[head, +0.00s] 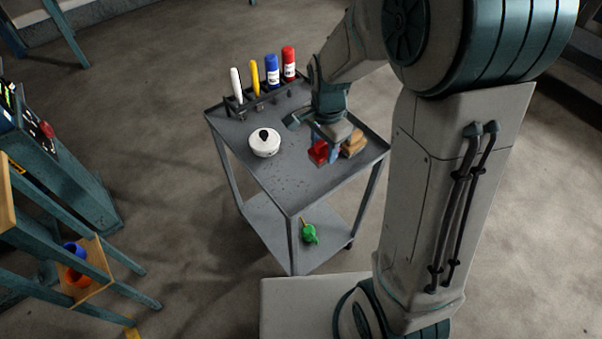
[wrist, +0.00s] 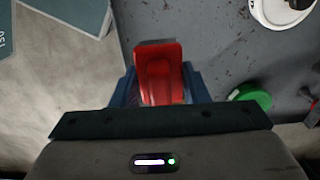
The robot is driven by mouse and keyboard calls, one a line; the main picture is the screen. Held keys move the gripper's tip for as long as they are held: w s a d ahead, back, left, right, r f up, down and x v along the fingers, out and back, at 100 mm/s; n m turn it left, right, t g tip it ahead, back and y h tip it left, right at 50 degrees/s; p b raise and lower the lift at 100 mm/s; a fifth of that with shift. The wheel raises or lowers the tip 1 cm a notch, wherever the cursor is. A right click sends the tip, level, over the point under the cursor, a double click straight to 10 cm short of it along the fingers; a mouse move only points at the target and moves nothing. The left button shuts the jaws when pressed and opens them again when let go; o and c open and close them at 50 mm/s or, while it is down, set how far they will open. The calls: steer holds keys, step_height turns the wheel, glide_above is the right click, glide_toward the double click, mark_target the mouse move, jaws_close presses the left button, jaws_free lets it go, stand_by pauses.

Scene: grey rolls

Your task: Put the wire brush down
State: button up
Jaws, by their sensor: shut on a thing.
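My gripper (head: 333,152) points down over the right part of the cart's top. Its blue fingers are shut on a red piece, which I take to be the wire brush (wrist: 162,75); no bristles show. In the head view the red part of the brush (head: 318,152) is left of the fingers, low over the top. I cannot tell whether it touches the surface. A tan block (head: 354,144) is right of the fingers, and I cannot tell whether it is joined to the brush. The grey cart (head: 285,190) has a bare area at its front.
A white round pot (head: 264,143) stands left of my gripper. White, yellow, blue and red upright items, including the red bottle (head: 289,63), are in a rack along the back. A green round thing (wrist: 252,97) shows in the wrist view. A green item (head: 310,233) lies on the lower shelf.

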glide_above(301, 182)
step_height(301, 182, down, 4)
steer(key=shift+r, duration=0.25)
steer(key=shift+f, duration=1.9)
steer(key=shift+c, duration=0.3)
steer(key=o, duration=0.9)
steer(key=shift+o, duration=0.2)
steer(key=shift+f, duration=0.1)
